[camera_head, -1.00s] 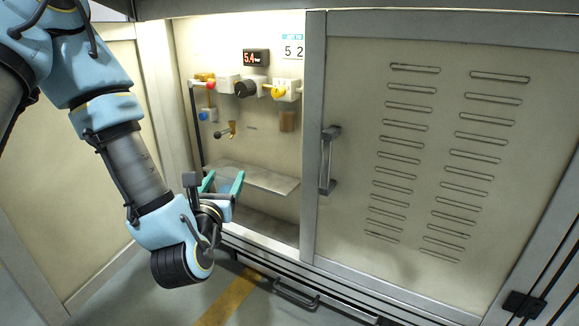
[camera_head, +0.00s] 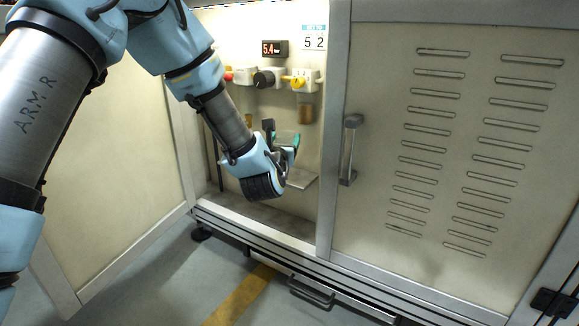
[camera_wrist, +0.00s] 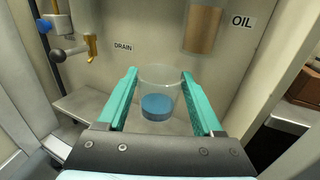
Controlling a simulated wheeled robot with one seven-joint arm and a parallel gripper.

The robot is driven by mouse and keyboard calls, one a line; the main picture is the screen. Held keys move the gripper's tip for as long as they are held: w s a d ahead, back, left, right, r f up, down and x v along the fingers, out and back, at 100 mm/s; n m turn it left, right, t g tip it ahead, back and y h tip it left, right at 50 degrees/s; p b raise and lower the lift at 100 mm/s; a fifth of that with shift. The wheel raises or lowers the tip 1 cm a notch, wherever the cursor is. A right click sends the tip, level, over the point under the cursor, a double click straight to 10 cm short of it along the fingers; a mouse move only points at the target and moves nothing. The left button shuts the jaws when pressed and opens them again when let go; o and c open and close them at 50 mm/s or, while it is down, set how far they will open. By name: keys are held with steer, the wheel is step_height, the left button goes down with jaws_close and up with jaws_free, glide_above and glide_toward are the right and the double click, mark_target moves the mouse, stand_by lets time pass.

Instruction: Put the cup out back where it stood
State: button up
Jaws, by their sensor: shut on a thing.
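My gripper (camera_wrist: 160,98) is shut on a clear cup (camera_wrist: 161,83) with blue liquid in its bottom. The cup is upright between the teal fingers in the wrist view. In the head view my gripper (camera_head: 286,141) is inside the open cabinet bay, and my wrist hides the cup. A brass drain spout (camera_wrist: 91,47) is at the upper left, near the DRAIN label (camera_wrist: 123,47).
A container of brown oil (camera_wrist: 202,28) hangs at the upper right beside the OIL label. Valves with a yellow handle (camera_head: 298,82) and a black knob (camera_head: 264,79) are on the back wall. The vented door (camera_head: 400,200) with its handle (camera_head: 351,150) bounds the bay on the right.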

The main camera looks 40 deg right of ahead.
steer(key=shift+w+d+f, duration=0.1)
steer(key=shift+w+d, duration=0.15)
steer(key=shift+d, duration=0.75)
step_height(320, 180, down, 2)
steer(key=shift+d+f+b, duration=0.1)
steer(key=shift+f+b, duration=0.15)
steer(key=shift+b, duration=0.6)
step_height(320, 180, down, 4)
steer(key=shift+f+b, duration=0.15)
steer(key=shift+b, duration=1.1)
steer(key=shift+d+f+b, duration=0.15)
steer(key=shift+b, duration=0.2)
steer(key=shift+w, duration=0.1)
steer(key=shift+f, duration=0.1)
steer(key=o, duration=1.5)
steer(key=shift+c, duration=0.2)
